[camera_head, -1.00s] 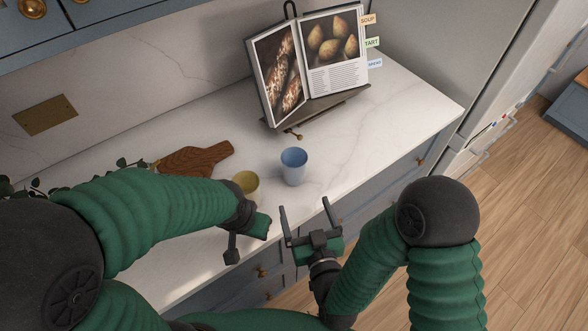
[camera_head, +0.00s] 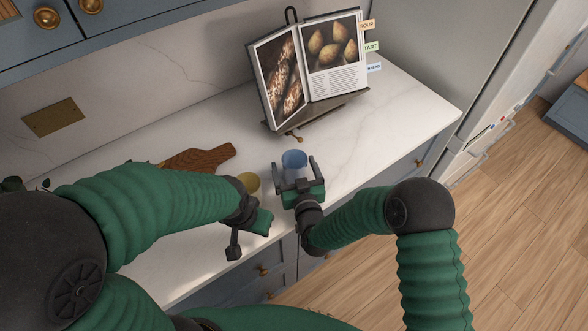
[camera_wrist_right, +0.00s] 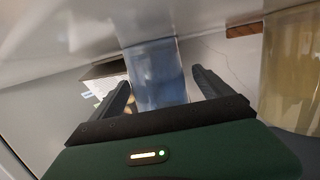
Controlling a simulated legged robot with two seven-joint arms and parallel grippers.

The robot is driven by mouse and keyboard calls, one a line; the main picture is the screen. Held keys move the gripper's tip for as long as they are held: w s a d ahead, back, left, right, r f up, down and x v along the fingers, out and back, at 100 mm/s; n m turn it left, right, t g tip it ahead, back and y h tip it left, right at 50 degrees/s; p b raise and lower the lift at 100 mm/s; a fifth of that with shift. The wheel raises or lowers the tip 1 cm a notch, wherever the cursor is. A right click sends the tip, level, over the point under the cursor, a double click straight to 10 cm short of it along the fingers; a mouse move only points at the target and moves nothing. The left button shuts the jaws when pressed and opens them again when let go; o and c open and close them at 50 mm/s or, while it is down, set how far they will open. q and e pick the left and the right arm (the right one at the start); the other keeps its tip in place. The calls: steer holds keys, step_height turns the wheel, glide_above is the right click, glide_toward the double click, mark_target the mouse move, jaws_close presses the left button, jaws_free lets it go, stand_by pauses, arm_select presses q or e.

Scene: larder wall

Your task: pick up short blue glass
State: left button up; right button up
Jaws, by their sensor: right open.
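The short blue glass (camera_head: 294,158) stands upright on the white counter, its lower part hidden by my right gripper. My right gripper (camera_head: 295,163) is open, with one finger on each side of the glass. In the right wrist view the blue glass (camera_wrist_right: 158,75) shows between the two open fingers (camera_wrist_right: 163,85); whether they touch it I cannot tell. My left gripper (camera_head: 248,233) hangs near the counter's front edge, away from the blue glass; its jaws cannot be made out.
A yellow glass (camera_head: 250,182) stands left of the blue one, close to both grippers; it shows at right in the wrist view (camera_wrist_right: 292,75). A wooden board (camera_head: 205,157) lies behind it. A cookbook (camera_head: 334,50) on a stand is at the back. The right counter is clear.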

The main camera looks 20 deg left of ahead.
arm_select(q)
steer(key=shift+d, duration=0.15)
arm_select(e)
steer(key=shift+w+d, duration=0.1)
steer(key=c, duration=1.8)
steer(key=shift+o, duration=0.2)
steer(key=shift+r, duration=0.1)
